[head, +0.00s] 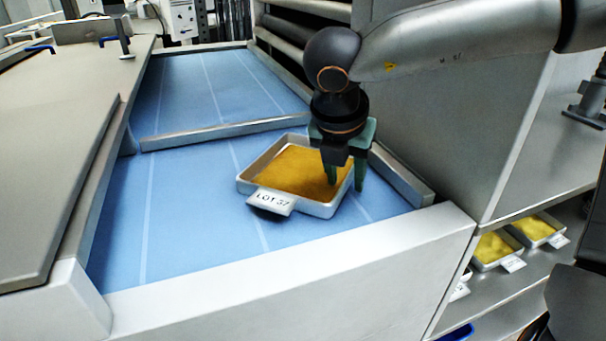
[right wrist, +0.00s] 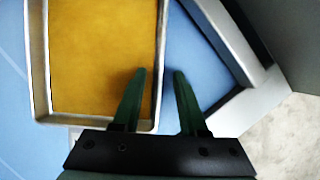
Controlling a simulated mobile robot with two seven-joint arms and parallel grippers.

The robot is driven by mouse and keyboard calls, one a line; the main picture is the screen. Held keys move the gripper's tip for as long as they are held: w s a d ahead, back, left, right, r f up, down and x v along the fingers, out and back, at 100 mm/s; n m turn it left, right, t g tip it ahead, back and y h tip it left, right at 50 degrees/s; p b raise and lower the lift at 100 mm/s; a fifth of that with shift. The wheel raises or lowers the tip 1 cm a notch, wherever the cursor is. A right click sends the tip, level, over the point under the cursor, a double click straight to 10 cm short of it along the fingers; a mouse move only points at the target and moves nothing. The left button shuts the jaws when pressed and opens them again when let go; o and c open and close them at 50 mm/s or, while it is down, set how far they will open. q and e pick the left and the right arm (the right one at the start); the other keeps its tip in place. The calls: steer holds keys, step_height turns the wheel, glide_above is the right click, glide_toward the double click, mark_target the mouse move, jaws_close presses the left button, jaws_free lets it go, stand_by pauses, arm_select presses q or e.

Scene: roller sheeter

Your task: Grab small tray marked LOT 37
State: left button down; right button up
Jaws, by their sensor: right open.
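The small tray (head: 328,209) with the label LOT 37 (head: 271,200) lies on the blue belt of the sheeter. It is a shallow metal tray with a yellow-brown filling. My right gripper (head: 345,186) is over the tray's right side, pointing down, with its green fingers apart. In the right wrist view the tray (right wrist: 38,70) fills the upper left, and my right gripper (right wrist: 160,72) has one finger over the filling and the other beyond the tray's wall. The wall lies between the fingers, and nothing is held. My left gripper is out of view.
The blue belt (head: 190,220) is clear left of the tray. A metal bar (head: 225,132) crosses behind it, and a short metal rail (head: 402,178) stands close on the right. More filled trays (head: 492,262) sit on a lower shelf at right.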

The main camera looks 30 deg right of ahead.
steer(key=shift+f, duration=0.1)
steer(key=shift+c, duration=0.3)
jaws_close()
stand_by(1.4)
